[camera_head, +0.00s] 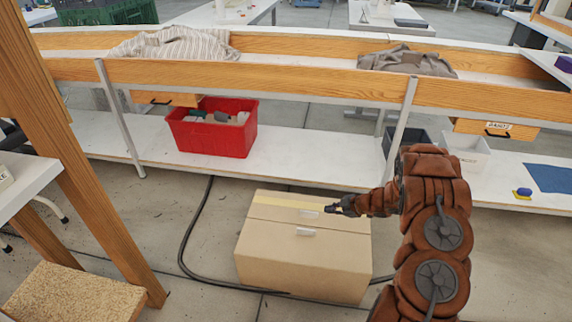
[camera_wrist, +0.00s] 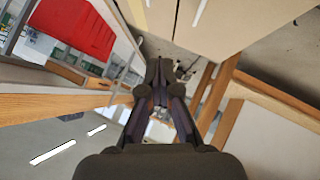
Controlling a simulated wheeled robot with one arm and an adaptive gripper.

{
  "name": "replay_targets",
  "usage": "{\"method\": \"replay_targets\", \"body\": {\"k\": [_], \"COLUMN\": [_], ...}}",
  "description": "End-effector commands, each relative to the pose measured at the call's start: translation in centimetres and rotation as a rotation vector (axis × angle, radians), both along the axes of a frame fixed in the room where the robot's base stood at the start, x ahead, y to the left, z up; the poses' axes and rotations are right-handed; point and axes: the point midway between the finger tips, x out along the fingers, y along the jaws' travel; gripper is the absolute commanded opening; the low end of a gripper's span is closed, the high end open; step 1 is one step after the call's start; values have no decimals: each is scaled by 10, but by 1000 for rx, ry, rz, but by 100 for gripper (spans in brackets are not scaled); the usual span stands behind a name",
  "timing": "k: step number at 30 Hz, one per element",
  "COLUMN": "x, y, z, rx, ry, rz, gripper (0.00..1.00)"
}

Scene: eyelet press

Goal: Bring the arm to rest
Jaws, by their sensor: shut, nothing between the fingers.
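My arm (camera_head: 432,230) is reddish brown and stands at the right of the head view, bent, with its forearm reaching left. My gripper (camera_head: 330,209) is dark and points left, in front of the upper part of a cardboard box in that view. The gripper also shows in the wrist view (camera_wrist: 159,66), with its fingers together and nothing between them. I cannot tell how far it is from the box.
The closed cardboard box (camera_head: 300,255) stands on the floor by a black cable (camera_head: 183,245). Behind it is a white low shelf (camera_head: 310,150) with a red bin (camera_head: 213,140). A wooden post (camera_head: 75,160) is at left. Bare floor lies left of the box.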

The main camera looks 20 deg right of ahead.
Motion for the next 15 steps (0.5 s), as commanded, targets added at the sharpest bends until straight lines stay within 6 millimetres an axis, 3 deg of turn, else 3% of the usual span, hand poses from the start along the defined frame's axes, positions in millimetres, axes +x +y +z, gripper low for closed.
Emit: {"method": "replay_targets", "body": {"k": [8,15], "x": [10,35], "y": [-10,-47], "z": [12,65], "rx": [-49,-214], "ry": [7,36], "rz": [-45,-240], "gripper": [0,0]}}
